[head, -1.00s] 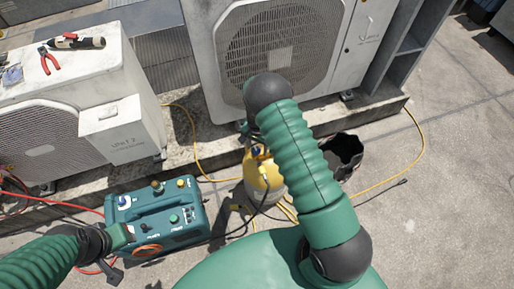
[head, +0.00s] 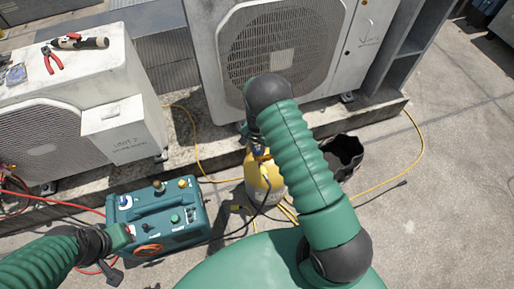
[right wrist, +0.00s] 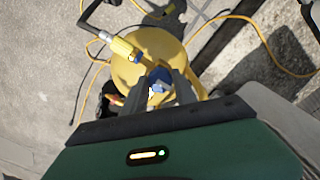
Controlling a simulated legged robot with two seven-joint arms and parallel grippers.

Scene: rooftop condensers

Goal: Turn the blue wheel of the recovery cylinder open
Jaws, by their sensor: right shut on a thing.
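The yellow recovery cylinder (head: 256,179) stands on the ground in front of the large condenser, partly covered by my right arm. In the right wrist view I look down on its yellow top (right wrist: 128,69). The blue wheel (right wrist: 160,77) sits on the top, between the fingers of my right gripper (right wrist: 162,88), which is shut on it. In the head view the right gripper (head: 258,150) is small and mostly hidden by its own arm. My left gripper (head: 112,262) is at the lower left, beside the teal machine; its fingers are unclear.
The teal machine (head: 157,222) with knobs stands left of the cylinder. A yellow hose fitting (right wrist: 124,47) joins the cylinder top. Yellow hoses (head: 421,150) and a black cable cross the ground. A dark open bucket (head: 342,157) stands just right. Ground farther right is mostly clear.

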